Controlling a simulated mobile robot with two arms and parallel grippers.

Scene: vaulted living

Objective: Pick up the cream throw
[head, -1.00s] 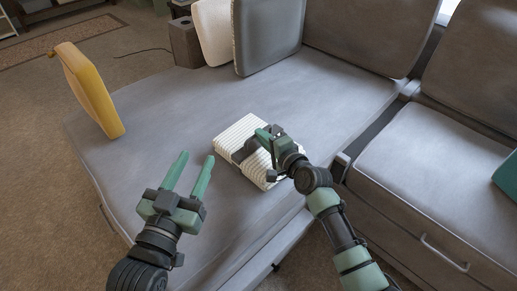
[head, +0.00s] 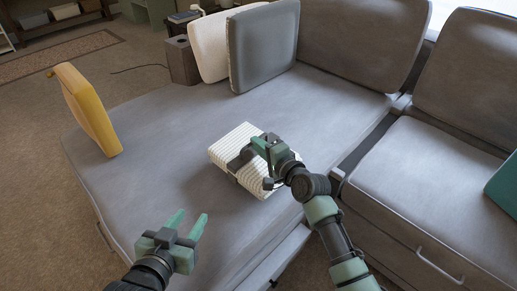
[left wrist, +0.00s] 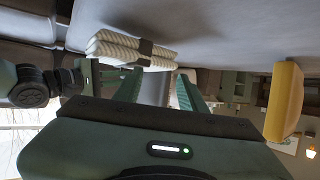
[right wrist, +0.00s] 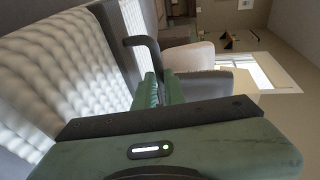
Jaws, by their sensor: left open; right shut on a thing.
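The cream throw (head: 228,150) is a folded, ribbed bundle with a dark band around it, at the middle of the grey sofa seat. It also shows in the left wrist view (left wrist: 110,47) and, close up, in the right wrist view (right wrist: 50,75). My right gripper (head: 262,143) is over the throw, shut on its dark band, whose loop (right wrist: 145,42) shows at the fingers in the right wrist view. I cannot tell whether the throw is clear of the seat. My left gripper (head: 188,218) is open and empty, near the seat's front edge, apart from the throw.
The grey sofa seat (head: 180,130) is mostly bare around the throw. A yellow cushion (head: 87,110) stands at its left edge. A white cushion (head: 208,48) and a grey cushion (head: 263,48) stand at the back. A teal cushion (head: 503,188) is at the far right.

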